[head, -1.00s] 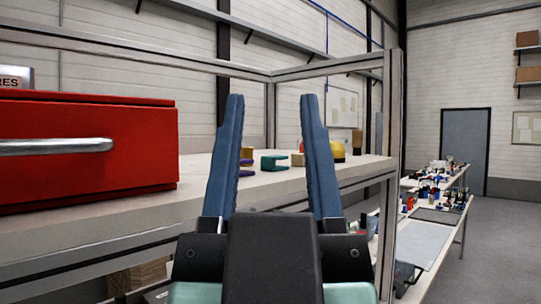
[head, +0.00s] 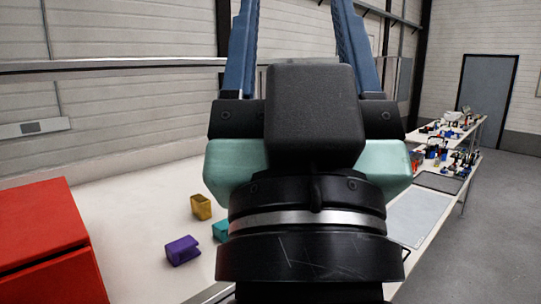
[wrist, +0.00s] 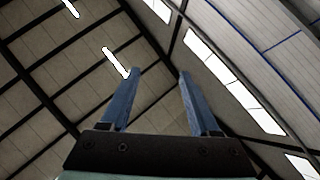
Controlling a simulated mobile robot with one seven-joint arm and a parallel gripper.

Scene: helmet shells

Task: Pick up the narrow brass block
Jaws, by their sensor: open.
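A small brass-coloured block (head: 201,207) with a darker hollow or recess in its face stands on the pale shelf top (head: 130,180) in the head view, left of my arm. I cannot tell whether it is the narrow one; no other brass block shows now. My gripper (head: 297,20) is raised high above and to the right of it, fingers pointing up, tips cut off by the top edge. The wrist view shows the gripper (wrist: 160,72) open and empty against the ceiling. My arm hides part of the shelf.
A purple block (head: 182,250) lies in front of the brass one. A teal block (head: 220,230) is partly hidden behind my arm. A red drawer cabinet (head: 45,245) stands at left. A long cluttered bench (head: 450,180) is at right.

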